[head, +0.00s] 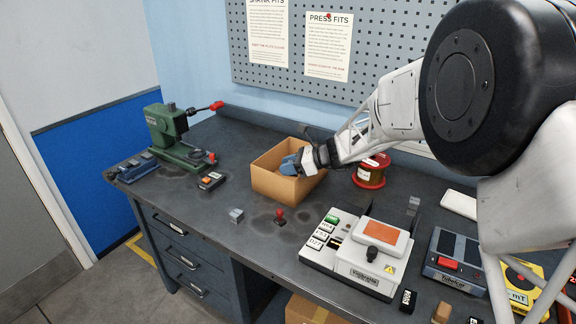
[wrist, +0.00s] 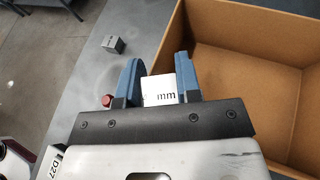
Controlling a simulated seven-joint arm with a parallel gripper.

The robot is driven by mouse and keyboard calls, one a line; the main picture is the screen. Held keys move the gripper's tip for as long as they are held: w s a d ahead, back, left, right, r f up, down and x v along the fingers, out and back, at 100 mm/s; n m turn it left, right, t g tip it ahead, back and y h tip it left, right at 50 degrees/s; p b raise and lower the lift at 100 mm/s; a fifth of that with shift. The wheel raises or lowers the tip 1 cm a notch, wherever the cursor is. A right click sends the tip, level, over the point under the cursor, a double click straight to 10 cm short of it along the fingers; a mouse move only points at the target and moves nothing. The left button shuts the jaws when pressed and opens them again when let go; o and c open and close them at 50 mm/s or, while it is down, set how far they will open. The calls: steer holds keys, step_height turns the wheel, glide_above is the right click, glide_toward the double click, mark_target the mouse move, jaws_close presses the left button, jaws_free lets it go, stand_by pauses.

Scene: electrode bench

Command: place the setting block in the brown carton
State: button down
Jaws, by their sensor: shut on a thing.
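The brown carton (head: 275,187) stands open on the bench, and its inside shows in the wrist view (wrist: 245,60). My gripper (head: 290,165) is over the carton in the head view, with blue fingers pointing down. In the wrist view my gripper (wrist: 158,80) is shut on a white block marked "mm" (wrist: 161,91), which I take for the setting block. The block lines up with the carton's near edge in that view. In the head view the fingers hide the block. Its height above the carton floor cannot be told.
A small grey block (head: 236,215) and a red-knobbed piece (head: 280,216) lie in front of the carton. A red spool (head: 371,171) stands right of it, a green press (head: 171,135) left. A white device (head: 365,255) sits front right. Another carton (head: 310,310) is below the bench.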

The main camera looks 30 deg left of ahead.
steer(key=shift+f, duration=0.45)
steer(key=c, duration=0.8)
jaws_free()
steer(key=shift+d+f, duration=0.1)
steer(key=shift+f, duration=0.1)
steer(key=shift+r, duration=0.65)
steer(key=v, duration=1.2)
steer(key=shift+r, duration=0.3)
